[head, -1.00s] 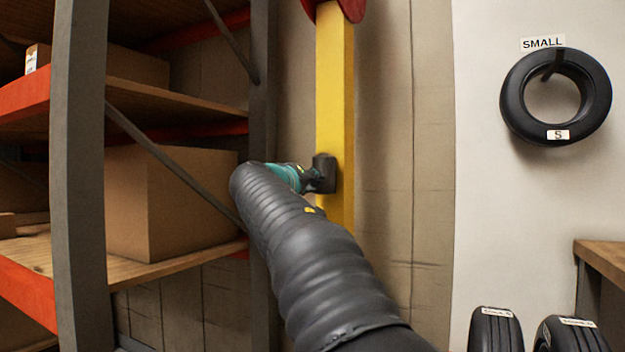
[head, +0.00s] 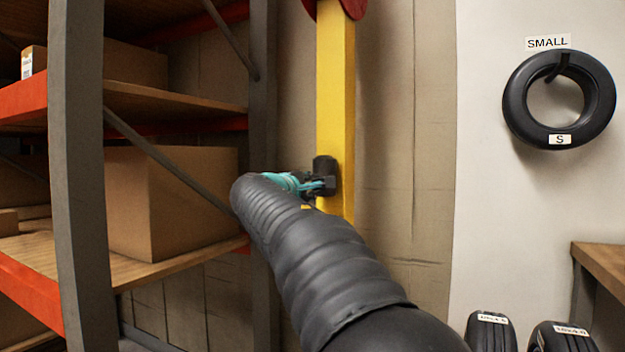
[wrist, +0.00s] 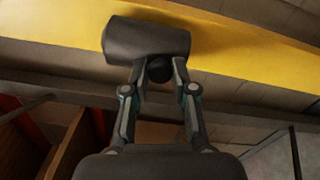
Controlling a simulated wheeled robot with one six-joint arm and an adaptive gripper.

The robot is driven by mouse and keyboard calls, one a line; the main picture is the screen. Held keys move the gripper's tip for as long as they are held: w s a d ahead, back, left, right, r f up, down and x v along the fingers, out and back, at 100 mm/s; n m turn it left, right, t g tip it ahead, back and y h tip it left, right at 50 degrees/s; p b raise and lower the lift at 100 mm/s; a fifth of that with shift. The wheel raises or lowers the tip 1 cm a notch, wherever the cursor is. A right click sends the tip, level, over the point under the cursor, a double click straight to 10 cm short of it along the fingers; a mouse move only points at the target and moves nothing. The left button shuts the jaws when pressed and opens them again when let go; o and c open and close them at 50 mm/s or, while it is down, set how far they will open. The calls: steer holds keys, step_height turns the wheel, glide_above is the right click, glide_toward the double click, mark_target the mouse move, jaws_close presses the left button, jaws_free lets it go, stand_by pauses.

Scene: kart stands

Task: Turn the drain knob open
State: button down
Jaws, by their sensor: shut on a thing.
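The drain knob (wrist: 160,71) shows in the wrist view as a small dark round piece between my fingertips. It sits in front of a black cylinder-like body (wrist: 147,40) against the yellow post. My gripper (wrist: 158,66) is shut on the knob, one finger on each side. In the head view the black body (head: 325,168) is on the yellow post (head: 335,100), and my gripper (head: 316,186) reaches it from the left. The knob is too small to make out there, and no open or closed marking shows.
A shelf rack with cardboard boxes (head: 175,200) stands at the left, its grey upright (head: 262,110) near my arm. A small tyre (head: 515,90) hangs on the right wall. More tyres (head: 490,332) and a wooden bench (head: 605,262) are at the lower right.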

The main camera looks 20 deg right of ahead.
steer(key=shift+s+f+n+p, duration=0.1)
steer(key=shift+n+p, duration=3.15)
steer(key=shift+n, duration=4.35)
steer(key=c, duration=0.9)
jaws_free()
steer(key=shift+c, duration=0.2)
